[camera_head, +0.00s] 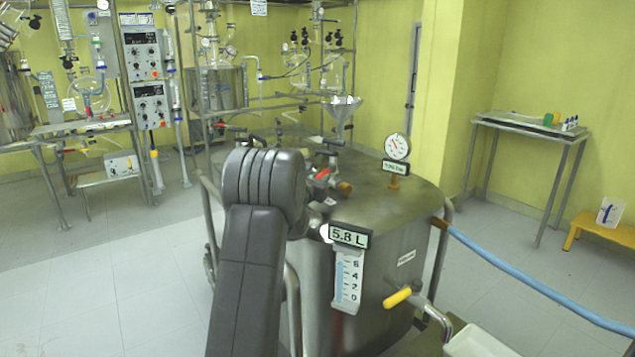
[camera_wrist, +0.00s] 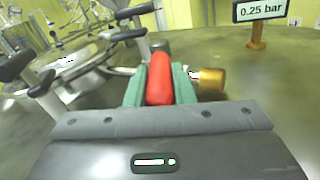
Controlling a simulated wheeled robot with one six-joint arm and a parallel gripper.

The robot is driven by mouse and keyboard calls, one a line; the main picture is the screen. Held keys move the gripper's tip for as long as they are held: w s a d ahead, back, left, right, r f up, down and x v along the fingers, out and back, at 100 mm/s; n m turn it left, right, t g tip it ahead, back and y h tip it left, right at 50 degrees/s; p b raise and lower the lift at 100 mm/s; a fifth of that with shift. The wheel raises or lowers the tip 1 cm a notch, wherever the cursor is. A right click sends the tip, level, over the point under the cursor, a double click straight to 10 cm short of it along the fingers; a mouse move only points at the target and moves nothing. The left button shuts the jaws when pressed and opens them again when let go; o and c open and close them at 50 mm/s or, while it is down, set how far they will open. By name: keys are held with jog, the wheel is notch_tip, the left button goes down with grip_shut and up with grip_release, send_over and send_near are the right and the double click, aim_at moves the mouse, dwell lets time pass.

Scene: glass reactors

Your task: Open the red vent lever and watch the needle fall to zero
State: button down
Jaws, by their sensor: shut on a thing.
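The red vent lever (camera_wrist: 160,80) sits between the green fingertips of my gripper (camera_wrist: 161,88), which is shut on it in the wrist view. In the head view the red lever (camera_head: 322,174) shows as a small patch on top of the steel vessel (camera_head: 380,200), partly hidden by my arm. A brass fitting (camera_wrist: 208,80) lies just right of the lever. The round pressure gauge (camera_head: 397,147) stands on the lid to the right; its needle is too small to read exactly. The display below the gauge (camera_wrist: 262,10) reads 0.25 bar.
A 5.8 L display (camera_head: 349,236) and level scale (camera_head: 347,280) are on the vessel's front. A yellow-handled tap (camera_head: 398,297) and blue hose (camera_head: 530,283) are at right. Lid clamps (camera_wrist: 75,70) stand left of my gripper.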

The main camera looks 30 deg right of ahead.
jog(key=shift+r, duration=0.1)
jog(key=c, duration=1.2)
grip_release()
jog(key=shift+c, duration=0.2)
jog(key=v, duration=1.3)
jog(key=shift+s+a, duration=0.3)
